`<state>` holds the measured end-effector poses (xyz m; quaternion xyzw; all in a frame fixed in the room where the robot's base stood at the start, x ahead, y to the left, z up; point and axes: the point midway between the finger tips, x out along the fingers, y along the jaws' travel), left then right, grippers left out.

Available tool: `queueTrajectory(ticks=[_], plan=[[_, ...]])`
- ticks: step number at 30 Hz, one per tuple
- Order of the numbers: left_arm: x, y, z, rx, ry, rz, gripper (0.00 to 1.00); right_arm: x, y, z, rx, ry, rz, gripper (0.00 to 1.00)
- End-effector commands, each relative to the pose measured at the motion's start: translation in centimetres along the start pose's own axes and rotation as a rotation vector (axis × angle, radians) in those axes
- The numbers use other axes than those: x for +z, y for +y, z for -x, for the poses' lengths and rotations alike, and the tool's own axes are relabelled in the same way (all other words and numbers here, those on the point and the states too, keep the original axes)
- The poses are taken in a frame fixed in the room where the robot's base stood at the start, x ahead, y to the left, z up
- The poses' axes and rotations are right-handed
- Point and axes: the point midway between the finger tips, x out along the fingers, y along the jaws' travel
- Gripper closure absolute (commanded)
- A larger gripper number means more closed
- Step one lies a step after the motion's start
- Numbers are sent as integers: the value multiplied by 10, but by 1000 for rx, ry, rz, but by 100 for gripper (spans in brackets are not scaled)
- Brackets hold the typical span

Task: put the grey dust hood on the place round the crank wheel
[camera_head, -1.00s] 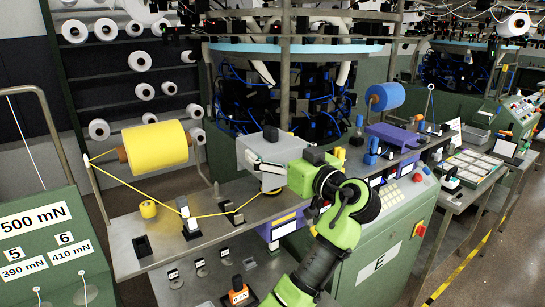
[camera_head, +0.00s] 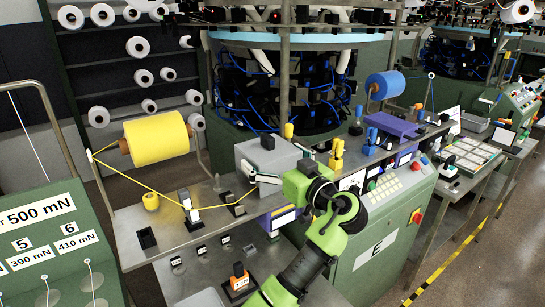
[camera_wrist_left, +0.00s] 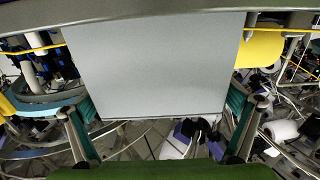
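The grey dust hood (camera_head: 270,157) is a box above the middle of the metal table, with a small dark block on its top. It fills the upper middle of the left wrist view (camera_wrist_left: 155,65). My left gripper (camera_head: 262,179) reaches it from the front right. In the wrist view the two teal finger pads of this gripper (camera_wrist_left: 163,122) lie against opposite sides of the hood. The hood is upright; I cannot tell whether its lower edge touches the table. The crank wheel and its place are hidden by the hood and my arm. My right gripper is not in view.
A yellow yarn cone (camera_head: 155,139) stands left, its thread running through a guide (camera_head: 189,205) towards the hood. Yellow pieces (camera_head: 337,155) stand just right of the hood. A purple block (camera_head: 392,125) and control panel (camera_head: 395,190) lie farther right. An orange-black item (camera_head: 239,279) sits on the lower shelf.

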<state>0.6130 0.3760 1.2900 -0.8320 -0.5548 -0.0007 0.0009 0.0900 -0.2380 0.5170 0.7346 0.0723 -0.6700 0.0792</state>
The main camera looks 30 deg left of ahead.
Motion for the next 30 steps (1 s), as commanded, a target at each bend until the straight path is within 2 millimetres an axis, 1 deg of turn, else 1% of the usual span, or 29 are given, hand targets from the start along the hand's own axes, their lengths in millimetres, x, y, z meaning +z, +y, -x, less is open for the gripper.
queueTrajectory(ticks=[4,8,15,18,21,25,30], plan=[[-3,0,0,0,0,0,0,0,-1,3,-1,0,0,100],[4,1,15,2,-1,4,0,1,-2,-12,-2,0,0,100],[5,2,67,5,-2,6,0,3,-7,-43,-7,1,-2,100],[4,1,87,4,-2,5,0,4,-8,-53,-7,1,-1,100],[3,0,103,2,-2,4,0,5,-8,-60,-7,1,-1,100],[0,0,116,1,0,2,0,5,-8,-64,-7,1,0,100],[-2,0,121,1,0,2,0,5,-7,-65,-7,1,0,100]])
